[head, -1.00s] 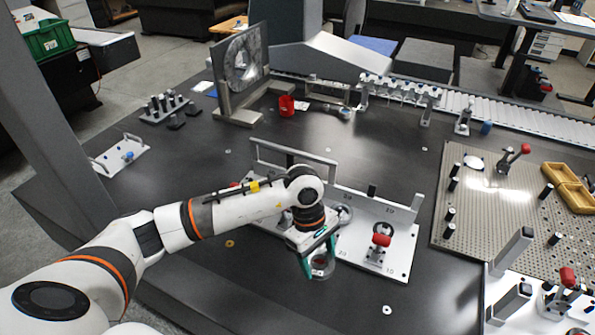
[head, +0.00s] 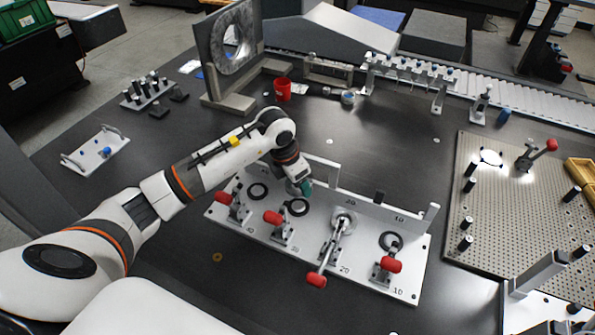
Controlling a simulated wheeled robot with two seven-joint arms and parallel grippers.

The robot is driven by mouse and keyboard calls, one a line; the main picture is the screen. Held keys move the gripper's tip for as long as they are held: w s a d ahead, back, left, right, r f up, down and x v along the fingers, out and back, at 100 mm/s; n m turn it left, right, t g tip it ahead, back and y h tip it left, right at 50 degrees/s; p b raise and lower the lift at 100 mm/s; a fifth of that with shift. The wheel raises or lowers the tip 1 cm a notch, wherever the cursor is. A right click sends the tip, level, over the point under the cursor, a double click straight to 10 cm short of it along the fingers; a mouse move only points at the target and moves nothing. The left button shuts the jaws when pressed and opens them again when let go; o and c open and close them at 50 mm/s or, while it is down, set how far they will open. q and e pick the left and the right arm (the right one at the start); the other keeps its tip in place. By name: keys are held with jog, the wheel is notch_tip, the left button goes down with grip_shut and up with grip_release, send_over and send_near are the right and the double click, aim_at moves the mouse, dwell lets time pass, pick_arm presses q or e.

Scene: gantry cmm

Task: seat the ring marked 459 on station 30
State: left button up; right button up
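The white fixture plate (head: 365,275) holds stations in a row, with 10 and 20 readable at the right. Station 30, going by that order, is second from the left. A round piece with a dark rim and pale middle (head: 297,207) lies there; I cannot tell whether it is a loose ring or the seat. No 459 mark is legible. My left gripper (head: 306,187) is just behind and above it, with a teal finger showing. The rest of the gripper is hidden by its own body, so its opening and any hold are unclear. My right gripper is out of view.
Red-handled clamps stand before the stations; station 20's handle (head: 317,281) reaches past the plate's front edge.

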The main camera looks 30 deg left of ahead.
aim_at(300, 205)
pick_arm(q)
jog(key=shift+a+f+b, duration=0.1)
jog(key=shift+f+b, duration=0.2)
jog(key=shift+f, duration=0.25)
jog(key=shift+f+b, duration=1.15)
jog(key=shift+f, duration=0.55)
jog(key=shift+b+x, duration=0.75)
jog(key=shift+x, duration=0.35)
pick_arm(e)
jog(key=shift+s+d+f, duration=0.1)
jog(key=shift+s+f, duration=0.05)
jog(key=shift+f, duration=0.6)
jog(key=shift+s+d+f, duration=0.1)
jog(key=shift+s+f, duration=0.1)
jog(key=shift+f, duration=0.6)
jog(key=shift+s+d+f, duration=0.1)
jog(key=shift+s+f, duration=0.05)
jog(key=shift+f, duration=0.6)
pick_arm(q)
jog(key=shift+s+a, duration=0.1)
jog(key=shift+s, duration=0.1)
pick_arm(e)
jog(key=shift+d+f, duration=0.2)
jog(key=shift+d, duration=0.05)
pick_arm(q)
jog(key=shift+f+b, duration=0.75)
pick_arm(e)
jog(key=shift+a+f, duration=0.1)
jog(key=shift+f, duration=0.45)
